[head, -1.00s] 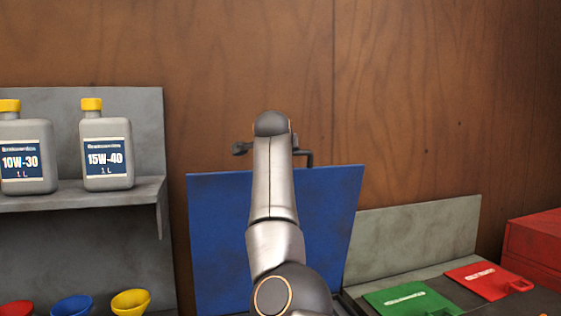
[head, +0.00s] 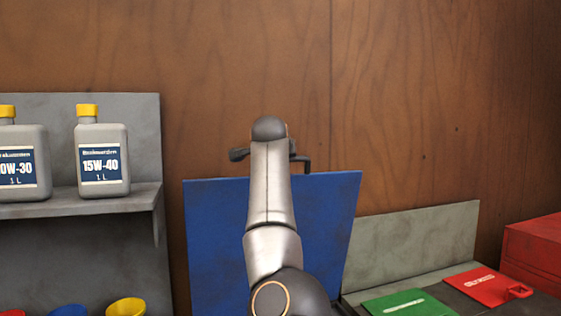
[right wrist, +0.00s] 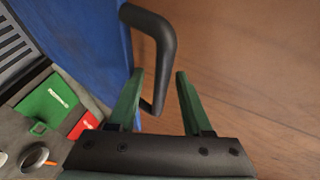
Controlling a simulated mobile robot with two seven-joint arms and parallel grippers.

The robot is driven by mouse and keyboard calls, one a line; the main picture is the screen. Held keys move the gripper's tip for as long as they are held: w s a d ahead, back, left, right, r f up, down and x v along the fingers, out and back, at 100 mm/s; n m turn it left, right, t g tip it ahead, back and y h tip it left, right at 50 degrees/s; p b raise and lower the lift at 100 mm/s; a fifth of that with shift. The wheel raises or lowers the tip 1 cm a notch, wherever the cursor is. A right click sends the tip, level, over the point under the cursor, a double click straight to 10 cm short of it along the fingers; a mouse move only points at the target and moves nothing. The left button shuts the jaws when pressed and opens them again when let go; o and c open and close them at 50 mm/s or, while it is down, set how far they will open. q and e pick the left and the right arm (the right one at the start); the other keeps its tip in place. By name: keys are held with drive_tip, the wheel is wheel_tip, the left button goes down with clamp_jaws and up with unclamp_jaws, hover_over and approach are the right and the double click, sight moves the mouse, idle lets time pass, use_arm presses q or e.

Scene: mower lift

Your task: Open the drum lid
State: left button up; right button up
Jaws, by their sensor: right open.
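The blue drum lid (head: 325,215) stands upright, swung up in front of the wooden wall. Its black handle (head: 307,164) shows at its top edge, partly hidden by my arm. In the right wrist view the lid (right wrist: 85,40) is at the left and the handle (right wrist: 166,50) sticks out from its face. My right gripper (right wrist: 157,86) is open, with green fingers on either side of the handle in the picture; I see no grip on it. In the head view my arm hides most of this gripper. My left gripper is not in view.
A grey shelf (head: 80,204) with yellow-capped oil bottles stands at left, with coloured funnels below. At right lie a green lid (head: 405,302) and a red lid (head: 485,283), beside a red box (head: 535,250). The wooden wall (head: 430,90) is close behind the blue lid.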

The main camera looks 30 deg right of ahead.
use_arm(q)
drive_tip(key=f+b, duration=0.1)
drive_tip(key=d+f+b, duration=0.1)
drive_tip(key=b, duration=0.1)
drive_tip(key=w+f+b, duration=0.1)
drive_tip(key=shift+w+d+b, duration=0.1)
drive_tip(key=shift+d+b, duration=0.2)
drive_tip(key=shift+b, duration=0.05)
use_arm(e)
drive_tip(key=v, duration=1.2)
drive_tip(key=shift+s+a, duration=0.2)
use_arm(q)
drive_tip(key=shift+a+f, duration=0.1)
use_arm(e)
drive_tip(key=shift+r, duration=0.1)
